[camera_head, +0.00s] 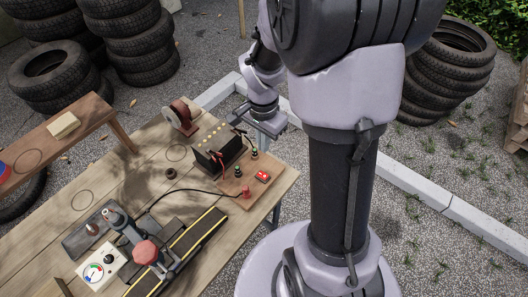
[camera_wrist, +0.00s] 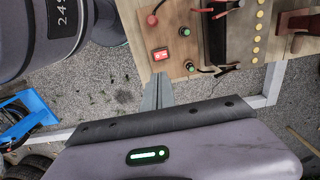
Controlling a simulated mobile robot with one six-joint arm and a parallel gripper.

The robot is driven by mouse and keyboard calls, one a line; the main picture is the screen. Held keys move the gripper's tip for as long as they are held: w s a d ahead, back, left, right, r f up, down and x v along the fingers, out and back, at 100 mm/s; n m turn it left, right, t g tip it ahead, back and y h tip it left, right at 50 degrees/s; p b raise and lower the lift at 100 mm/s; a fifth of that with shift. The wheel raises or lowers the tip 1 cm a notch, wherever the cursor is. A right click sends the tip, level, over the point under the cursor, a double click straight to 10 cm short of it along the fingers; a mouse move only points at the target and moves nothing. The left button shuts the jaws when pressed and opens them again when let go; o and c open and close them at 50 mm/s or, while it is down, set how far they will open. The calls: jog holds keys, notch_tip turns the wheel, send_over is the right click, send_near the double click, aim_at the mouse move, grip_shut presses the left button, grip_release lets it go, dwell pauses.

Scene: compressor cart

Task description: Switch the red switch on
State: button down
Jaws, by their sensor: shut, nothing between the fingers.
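The red switch (camera_head: 263,176) is a small red rocker with white marks near the right edge of a wooden board (camera_head: 232,188) on the table. It also shows in the wrist view (camera_wrist: 160,54), just beyond my fingertips; I cannot tell which way it is tipped. My gripper (camera_head: 242,113) is in the air past the board's far right side, behind the black battery-like box in the head view. In the wrist view my gripper (camera_wrist: 159,78) has its fingers together and empty, apart from the switch.
A black box (camera_head: 217,148) with leads stands beside the switch, with green-and-black terminals (camera_head: 238,172) and a red knob (camera_head: 246,190) near it. A tape-like reel (camera_head: 181,116) is at the back. A gauge box (camera_head: 101,262) and red-knobbed clamp (camera_head: 146,252) stand at the front.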

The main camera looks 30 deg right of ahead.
jog(key=shift+w+a+r, duration=0.1)
jog(key=shift+w+a, duration=0.1)
jog(key=shift+w, duration=0.25)
notch_tip(320, 180, up, 14)
jog(key=w+p, duration=0.2)
jog(key=p, duration=0.4)
jog(key=shift+w+a+p, duration=0.25)
jog(key=shift+a+p, duration=0.15)
jog(key=shift+a, duration=0.05)
